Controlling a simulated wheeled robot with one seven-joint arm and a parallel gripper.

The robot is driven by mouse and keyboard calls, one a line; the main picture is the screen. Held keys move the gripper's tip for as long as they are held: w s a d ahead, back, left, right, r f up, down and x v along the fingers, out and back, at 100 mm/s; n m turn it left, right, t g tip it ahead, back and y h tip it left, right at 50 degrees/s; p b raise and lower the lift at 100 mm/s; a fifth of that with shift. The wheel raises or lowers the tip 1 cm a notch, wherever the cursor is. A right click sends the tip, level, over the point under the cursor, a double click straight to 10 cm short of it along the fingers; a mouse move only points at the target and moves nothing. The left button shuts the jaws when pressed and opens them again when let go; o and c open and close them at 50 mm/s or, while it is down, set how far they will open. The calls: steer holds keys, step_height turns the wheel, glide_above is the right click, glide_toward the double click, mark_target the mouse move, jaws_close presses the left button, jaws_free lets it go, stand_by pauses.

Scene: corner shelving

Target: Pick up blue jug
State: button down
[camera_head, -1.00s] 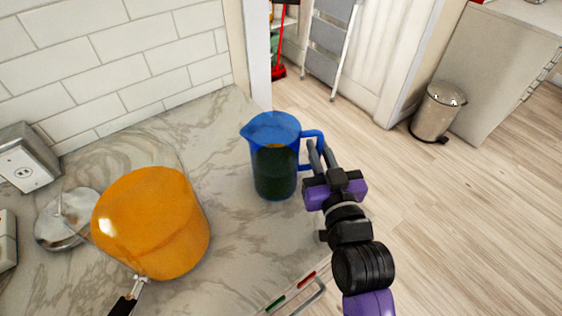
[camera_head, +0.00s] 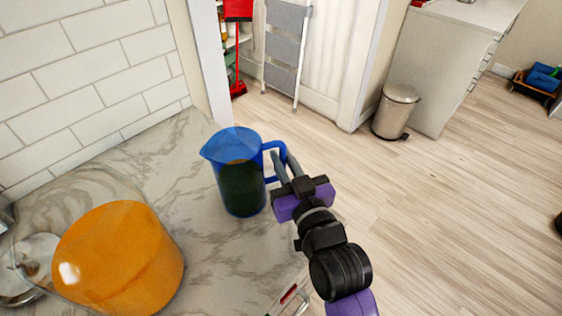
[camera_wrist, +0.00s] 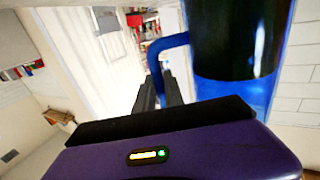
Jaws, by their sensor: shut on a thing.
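The blue jug (camera_head: 240,178) is a see-through pitcher with dark contents, a spout to the left and a handle to the right. In the head view it is upright over the right end of the marble counter; I cannot tell whether its base touches the counter. My gripper (camera_head: 281,163) reaches it from the lower right and is shut on the handle. In the wrist view the jug (camera_wrist: 237,55) fills the upper right, and its handle runs down between the fingers of my gripper (camera_wrist: 162,80).
A large orange pot (camera_head: 120,262) stands on the marble counter (camera_head: 215,255) to the left, with a metal lid (camera_head: 28,262) beside it. A white tiled wall (camera_head: 90,80) rises behind. Right of the counter is open wooden floor (camera_head: 440,220) with a metal bin (camera_head: 396,110).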

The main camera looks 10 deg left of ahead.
step_height(320, 180, up, 19)
steer(key=shift+r+p, duration=0.15)
steer(key=shift+p, duration=0.15)
stand_by(1.0)
steer(key=shift+d, duration=0.1)
stand_by(0.7)
